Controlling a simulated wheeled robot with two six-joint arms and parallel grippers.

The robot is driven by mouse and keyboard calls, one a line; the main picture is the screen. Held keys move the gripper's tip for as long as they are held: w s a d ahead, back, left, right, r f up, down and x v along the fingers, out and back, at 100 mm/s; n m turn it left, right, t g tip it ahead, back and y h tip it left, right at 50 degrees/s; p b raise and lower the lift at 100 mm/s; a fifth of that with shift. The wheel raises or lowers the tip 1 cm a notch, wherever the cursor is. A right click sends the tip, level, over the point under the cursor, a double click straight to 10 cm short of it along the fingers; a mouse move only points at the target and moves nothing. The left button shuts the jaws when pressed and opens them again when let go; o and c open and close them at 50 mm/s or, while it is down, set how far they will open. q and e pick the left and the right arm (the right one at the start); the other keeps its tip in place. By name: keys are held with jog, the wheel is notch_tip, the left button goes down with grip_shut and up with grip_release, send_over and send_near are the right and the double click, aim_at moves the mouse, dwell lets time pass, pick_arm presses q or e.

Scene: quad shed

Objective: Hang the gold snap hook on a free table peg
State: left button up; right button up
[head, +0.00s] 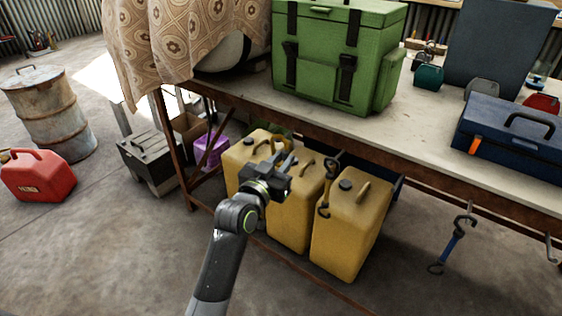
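My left gripper (281,158) is raised in front of the yellow jerrycans under the table. Its fingers look apart, with nothing clearly between them. A dark hooked piece (328,168) hangs below the table edge, right of the gripper and in front of a jerrycan. Its middle blends with the yellow behind, so I cannot tell whether it is the gold snap hook. A blue strap with hooks (453,243) hangs from a table peg (471,207) farther right. My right gripper is out of view.
Yellow jerrycans (352,230) stand below the table (425,125). A green case (335,60) and a blue toolbox (510,140) stand on top. A red can (38,177) and a rusty drum (48,112) stand left. The floor at lower right is clear.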

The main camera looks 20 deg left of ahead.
pick_arm(q)
jog(key=o, duration=0.4)
